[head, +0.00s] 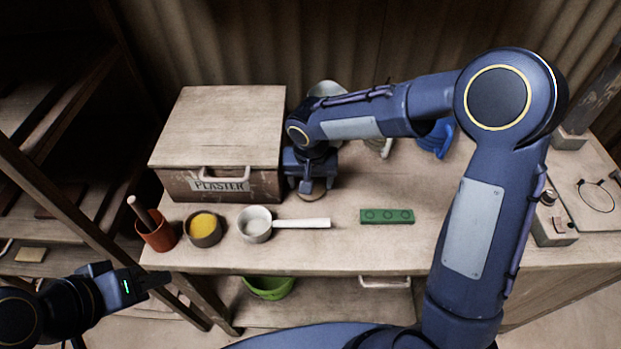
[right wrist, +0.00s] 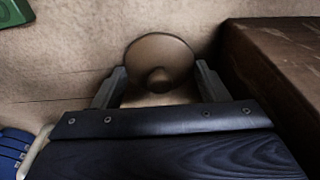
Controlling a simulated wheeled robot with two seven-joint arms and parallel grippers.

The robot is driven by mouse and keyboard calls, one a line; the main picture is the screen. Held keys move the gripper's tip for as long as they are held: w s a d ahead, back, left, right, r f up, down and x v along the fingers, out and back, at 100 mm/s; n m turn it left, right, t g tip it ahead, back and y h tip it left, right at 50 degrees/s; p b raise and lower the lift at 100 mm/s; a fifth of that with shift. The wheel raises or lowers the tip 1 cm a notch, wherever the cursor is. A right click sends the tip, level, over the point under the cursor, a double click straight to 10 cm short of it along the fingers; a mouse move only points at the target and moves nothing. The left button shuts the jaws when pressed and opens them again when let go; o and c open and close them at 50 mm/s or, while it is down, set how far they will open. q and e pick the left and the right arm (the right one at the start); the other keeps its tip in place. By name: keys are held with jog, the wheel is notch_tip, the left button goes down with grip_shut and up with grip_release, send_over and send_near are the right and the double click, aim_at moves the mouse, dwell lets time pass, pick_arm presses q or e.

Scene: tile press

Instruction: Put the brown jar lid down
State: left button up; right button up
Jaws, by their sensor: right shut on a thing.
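The brown jar lid (right wrist: 158,52) is a round disc with a knob in the middle, seen from above in the right wrist view. My right gripper (right wrist: 160,78) is shut on it, with one finger on each side of the knob. In the head view my right gripper (head: 312,187) points down at the bench, just right of the plaster box, and a sliver of the lid (head: 312,197) shows below it. I cannot tell whether the lid touches the bench top. My left gripper (head: 150,280) is off the bench at the lower left, away from everything; its jaw gap is unclear.
The plaster box (head: 222,130) stands close left of my right gripper. In front are an orange cup (head: 158,238), a bowl of yellow powder (head: 203,228), a white-handled pan (head: 255,224) and a green block (head: 387,216). Bare bench (head: 345,195) lies right of the gripper.

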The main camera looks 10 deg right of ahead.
jog(key=shift+f, duration=0.2)
jog(key=o, duration=0.7)
jog(key=shift+r, duration=0.1)
notch_tip(320, 180, up, 12)
jog(key=s, duration=0.2)
jog(key=s+d+r+t+y, duration=0.1)
jog(key=s+d+r+y, duration=0.15)
jog(key=s+d, duration=0.8)
jog(key=s+f+t, duration=0.1)
jog(key=s, duration=0.2)
jog(key=s+f+t+y, duration=0.1)
jog(key=s, duration=0.3)
jog(key=s+f+t, duration=0.1)
jog(key=s, duration=0.3)
jog(key=shift+s+d+y, duration=0.1)
jog(key=shift+d+y, duration=0.15)
jog(key=shift+y, duration=0.1)
